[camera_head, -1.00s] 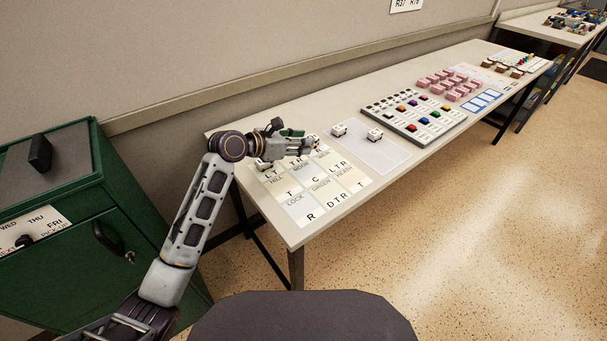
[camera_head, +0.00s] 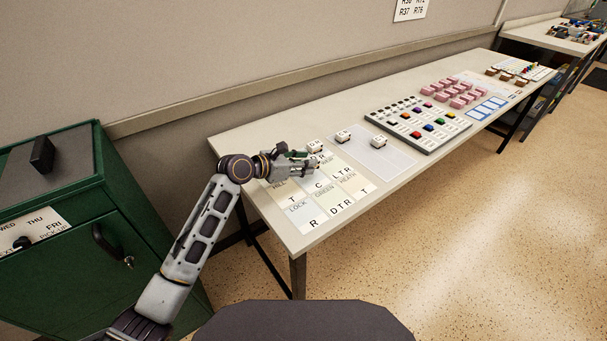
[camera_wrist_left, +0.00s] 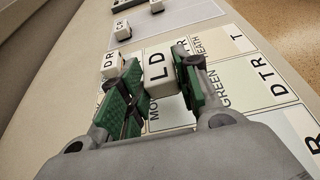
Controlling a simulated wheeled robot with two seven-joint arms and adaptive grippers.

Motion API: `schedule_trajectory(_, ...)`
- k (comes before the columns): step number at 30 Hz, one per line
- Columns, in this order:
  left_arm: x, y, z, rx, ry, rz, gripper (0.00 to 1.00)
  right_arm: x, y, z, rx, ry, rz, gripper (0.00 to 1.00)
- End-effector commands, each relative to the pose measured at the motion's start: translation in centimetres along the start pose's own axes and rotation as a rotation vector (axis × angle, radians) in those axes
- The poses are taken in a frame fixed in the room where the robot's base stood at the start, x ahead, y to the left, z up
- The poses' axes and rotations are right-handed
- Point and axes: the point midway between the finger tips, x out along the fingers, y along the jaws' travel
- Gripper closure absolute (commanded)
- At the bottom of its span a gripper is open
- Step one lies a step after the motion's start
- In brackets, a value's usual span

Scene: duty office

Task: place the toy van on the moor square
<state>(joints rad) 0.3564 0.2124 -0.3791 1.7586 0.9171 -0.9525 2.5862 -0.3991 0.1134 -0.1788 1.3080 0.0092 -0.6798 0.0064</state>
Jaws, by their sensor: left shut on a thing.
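The toy van is a small white block marked "LD". In the left wrist view, the van (camera_wrist_left: 159,76) sits between the green pads of my left gripper (camera_wrist_left: 155,82), which is shut on it. In the head view the gripper (camera_head: 308,166) is over the back row of the lettered cards, and its fingers mostly hide the van. The moor square (camera_wrist_left: 165,112) shows in the wrist view, just below and around the van, its label partly covered by the van and fingers. I cannot tell whether the van touches it. My right gripper is not in view.
Another white van (camera_head: 314,146) stands close beyond my fingers, marked "DR" in the wrist view. Two more vans, one at left (camera_head: 343,136) and one at right (camera_head: 378,142), stand on a pale mat (camera_head: 385,160). A button board (camera_head: 440,135) and pink blocks lie farther along.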

Motion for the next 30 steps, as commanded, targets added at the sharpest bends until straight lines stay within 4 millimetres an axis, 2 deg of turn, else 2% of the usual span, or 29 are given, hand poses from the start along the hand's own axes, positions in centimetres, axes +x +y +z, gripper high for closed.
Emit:
schedule_trajectory(8, 0.0, 0.0, 0.0, 0.0, 0.0, 0.0, 0.9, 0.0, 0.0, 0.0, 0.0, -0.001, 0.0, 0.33)
schedule_trajectory(14, 0.4, 0.0, -1.1, 0.0, 0.002, -0.001, 0.9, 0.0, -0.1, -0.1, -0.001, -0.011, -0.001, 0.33)
schedule_trajectory(21, 1.3, 0.0, -3.2, -0.001, 0.002, 0.0, 0.9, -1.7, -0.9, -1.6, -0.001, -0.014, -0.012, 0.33)
schedule_trajectory(30, 1.6, 0.0, -3.9, 0.0, 0.0, 0.0, 0.9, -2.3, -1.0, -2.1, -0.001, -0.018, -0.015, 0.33)
